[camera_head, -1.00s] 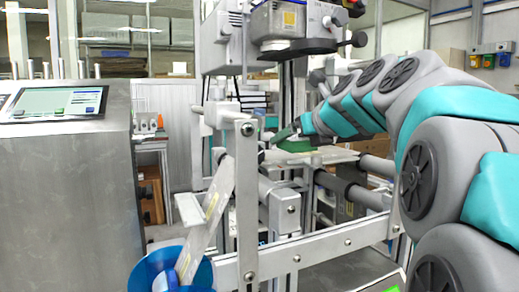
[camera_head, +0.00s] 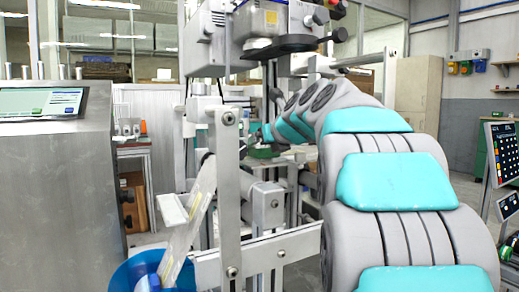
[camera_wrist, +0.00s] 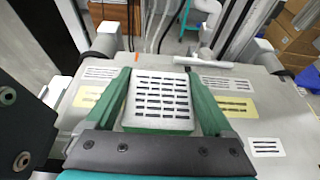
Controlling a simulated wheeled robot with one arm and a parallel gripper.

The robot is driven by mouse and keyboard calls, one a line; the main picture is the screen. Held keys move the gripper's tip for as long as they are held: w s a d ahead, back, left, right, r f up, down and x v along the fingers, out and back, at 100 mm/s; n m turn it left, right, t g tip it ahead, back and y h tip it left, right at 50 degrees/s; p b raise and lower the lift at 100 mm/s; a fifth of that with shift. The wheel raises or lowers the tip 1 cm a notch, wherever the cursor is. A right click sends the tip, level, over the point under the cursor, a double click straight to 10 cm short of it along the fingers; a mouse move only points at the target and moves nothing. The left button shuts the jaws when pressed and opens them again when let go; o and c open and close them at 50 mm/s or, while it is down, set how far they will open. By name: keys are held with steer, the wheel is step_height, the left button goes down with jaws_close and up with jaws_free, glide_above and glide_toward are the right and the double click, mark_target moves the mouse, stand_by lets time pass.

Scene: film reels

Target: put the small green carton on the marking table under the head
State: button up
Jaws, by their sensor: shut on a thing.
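The small green carton (camera_wrist: 158,124) has a pale top with rows of black slots and sits between the two green fingers of my gripper (camera_wrist: 157,73) in the wrist view. My gripper is shut on its sides. Below and around it lies the grey marking table (camera_wrist: 277,108), bearing several white and yellow labels. I cannot tell whether the carton touches the table. In the head view, the carton (camera_head: 264,152) is a small green patch at the end of my arm, partly hidden by the machine frame. The marking head (camera_head: 280,46) hangs above that area.
A metal upright (camera_head: 229,180) and rails stand in front of the table. A blue bin (camera_head: 130,272) is at the lower left, beside a steel cabinet (camera_head: 55,195) with a screen. Brown boxes (camera_wrist: 290,37) show beyond the table at right.

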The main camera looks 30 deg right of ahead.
steer(key=o, duration=1.1)
steer(key=shift+f, duration=0.15)
steer(key=shift+o, duration=0.2)
steer(key=shift+r, duration=0.2)
steer(key=p+v, duration=0.2)
steer(key=v, duration=0.9)
steer(key=shift+r, duration=0.15)
steer(key=shift+s+r, duration=0.1)
steer(key=shift+s, duration=0.4)
steer(key=shift+s, duration=0.1)
